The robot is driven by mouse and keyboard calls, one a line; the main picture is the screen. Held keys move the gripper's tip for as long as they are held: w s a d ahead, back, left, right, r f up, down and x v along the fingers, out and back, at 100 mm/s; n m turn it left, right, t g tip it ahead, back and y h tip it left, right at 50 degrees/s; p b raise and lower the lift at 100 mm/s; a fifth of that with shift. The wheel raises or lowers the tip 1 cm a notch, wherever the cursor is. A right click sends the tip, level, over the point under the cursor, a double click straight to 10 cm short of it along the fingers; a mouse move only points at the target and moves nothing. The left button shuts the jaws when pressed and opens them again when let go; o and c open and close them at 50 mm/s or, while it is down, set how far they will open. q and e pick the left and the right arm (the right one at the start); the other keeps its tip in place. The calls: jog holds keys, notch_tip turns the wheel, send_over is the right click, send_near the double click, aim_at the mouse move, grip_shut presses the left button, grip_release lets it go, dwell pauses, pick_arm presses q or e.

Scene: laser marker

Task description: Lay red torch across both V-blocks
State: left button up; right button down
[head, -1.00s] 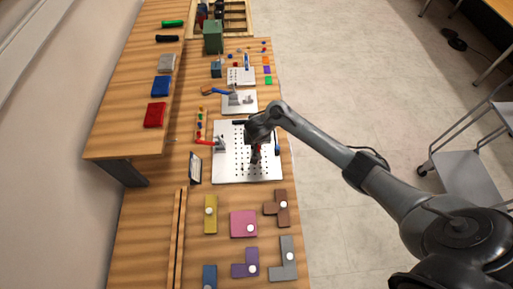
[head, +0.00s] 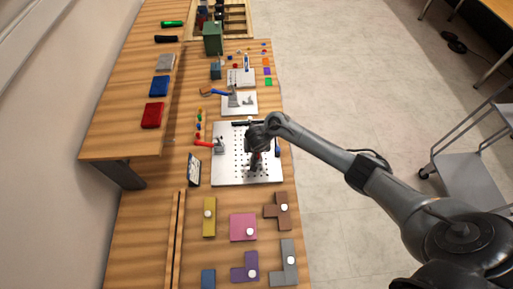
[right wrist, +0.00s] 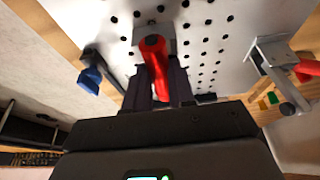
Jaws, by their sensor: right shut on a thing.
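The red torch (right wrist: 159,72) is between the fingers of my right gripper (right wrist: 160,92), which is shut on it. In the right wrist view its round end lies over a grey block (right wrist: 168,33), seemingly one V-block, on the perforated plate. I cannot tell whether torch and block touch. In the head view my right gripper (head: 257,153) is over the plate (head: 228,172), and only a little dark red of the torch shows below it. The second V-block is not clearly visible. My left gripper is not in view.
A red-handled clamp (head: 207,143) stands at the plate's left side, and a blue-tipped clamp (right wrist: 90,78) at its other edge. A dark tablet-like panel (head: 194,170) stands left of the plate. Coloured shape blocks (head: 243,226) lie on the near table.

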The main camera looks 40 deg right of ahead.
jog(key=shift+f, duration=0.3)
jog(key=c, duration=0.9)
grip_release()
jog(key=shift+c, duration=0.2)
jog(key=shift+r, duration=0.1)
